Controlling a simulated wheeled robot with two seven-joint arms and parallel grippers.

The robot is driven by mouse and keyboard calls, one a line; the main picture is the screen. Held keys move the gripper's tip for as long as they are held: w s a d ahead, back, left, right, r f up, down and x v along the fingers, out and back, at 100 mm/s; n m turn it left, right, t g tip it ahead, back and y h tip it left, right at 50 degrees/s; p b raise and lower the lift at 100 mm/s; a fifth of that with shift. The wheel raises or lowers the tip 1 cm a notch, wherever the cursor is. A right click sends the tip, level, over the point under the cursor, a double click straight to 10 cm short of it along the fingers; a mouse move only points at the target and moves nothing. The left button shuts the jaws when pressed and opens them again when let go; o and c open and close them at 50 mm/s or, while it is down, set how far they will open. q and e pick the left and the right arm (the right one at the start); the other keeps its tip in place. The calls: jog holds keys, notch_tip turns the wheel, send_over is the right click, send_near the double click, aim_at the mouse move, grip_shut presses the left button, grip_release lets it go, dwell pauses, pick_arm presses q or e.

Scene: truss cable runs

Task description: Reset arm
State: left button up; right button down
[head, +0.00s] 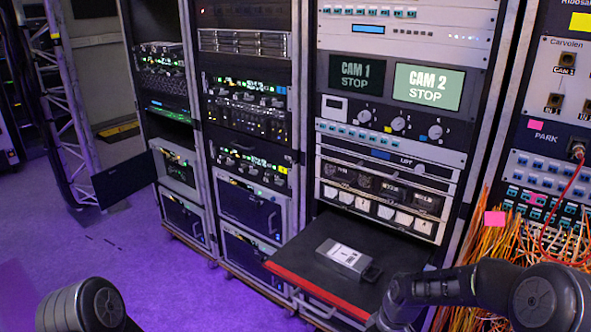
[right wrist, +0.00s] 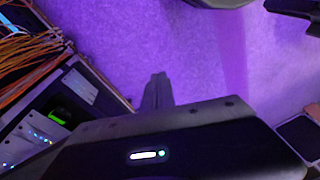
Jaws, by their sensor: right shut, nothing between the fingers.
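My right arm (head: 440,290) reaches in from the lower right in the head view, in front of the rack and close to the pulled-out drawer. In the right wrist view the right gripper (right wrist: 157,88) shows as a dark narrow pair of fingers, closed together and empty, over the purple floor. My left arm (head: 85,305) shows only as a rounded dark link at the lower left of the head view. The left gripper is out of the picture.
A black drawer (head: 300,262) with a red front edge juts from the middle rack; a grey labelled box (head: 343,257) lies on it. Orange cables (head: 500,240) hang at the right. A dark panel (head: 125,180) sticks out at the left. The purple floor (head: 170,280) is open at lower left.

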jog(key=s+a+f+m+p, duration=0.1)
jog(key=s+a+f+m, duration=0.2)
jog(key=s, duration=0.5)
jog(key=s+a+f+m+y+p, duration=0.1)
jog(key=s+a+f+m, duration=0.2)
jog(key=s, duration=0.4)
jog(key=s+a+f+m+p, duration=0.1)
jog(key=s+a+f+m, duration=0.2)
jog(key=s, duration=0.5)
notch_tip(320, 180, down, 2)
jog(key=shift+s+a+f+t+y, duration=0.3)
jog(key=shift+s+a+y, duration=0.1)
jog(key=shift+a, duration=0.5)
